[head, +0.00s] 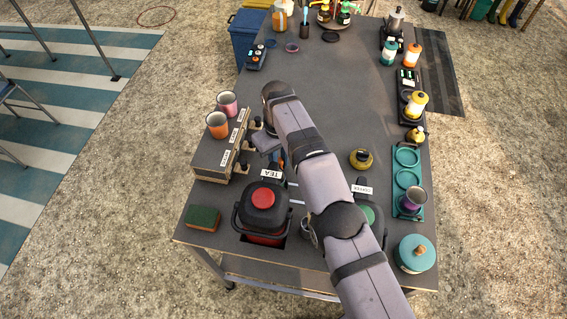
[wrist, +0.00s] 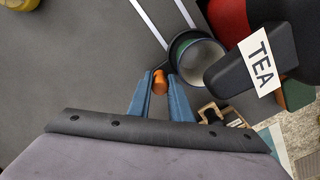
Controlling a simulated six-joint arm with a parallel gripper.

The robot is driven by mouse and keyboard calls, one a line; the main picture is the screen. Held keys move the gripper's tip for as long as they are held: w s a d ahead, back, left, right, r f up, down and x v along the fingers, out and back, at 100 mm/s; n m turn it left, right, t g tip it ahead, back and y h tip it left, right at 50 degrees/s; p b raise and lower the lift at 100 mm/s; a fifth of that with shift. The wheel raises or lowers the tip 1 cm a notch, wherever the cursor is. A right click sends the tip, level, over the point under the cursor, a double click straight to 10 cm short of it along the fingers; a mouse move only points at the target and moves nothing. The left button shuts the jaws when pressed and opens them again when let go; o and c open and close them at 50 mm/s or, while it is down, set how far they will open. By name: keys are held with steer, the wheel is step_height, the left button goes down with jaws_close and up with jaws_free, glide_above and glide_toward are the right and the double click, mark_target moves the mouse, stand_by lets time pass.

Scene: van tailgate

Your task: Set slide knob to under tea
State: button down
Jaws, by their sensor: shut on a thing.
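The slide knob (wrist: 159,80) is a small orange knob, held between the two blue fingertips of my gripper (wrist: 160,90). In the head view my gripper (head: 276,159) is low over the table, just beyond the TEA label (head: 271,174); the knob is mostly hidden there. Two pale rails (wrist: 150,22) run up from the cup. The coffee urn (head: 369,213) is partly behind my arm.
A box with several labels and two mugs (head: 222,148) stands left of my gripper. A sponge (head: 203,218) lies at the front left. The table beyond my arm is largely clear.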

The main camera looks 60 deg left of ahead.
steer(key=shift+s+a+r, duration=0.1)
steer(key=shift+s+a, duration=0.05)
steer(key=shift+a, duration=0.05)
steer(key=c, duration=1.6)
jaws_free()
steer(key=shift+d+r, duration=0.1)
steer(key=shift+r, duration=0.65)
step_height(320, 180, up, 6)
steer(key=p, duration=0.5)
steer(key=shift+f, duration=0.1)
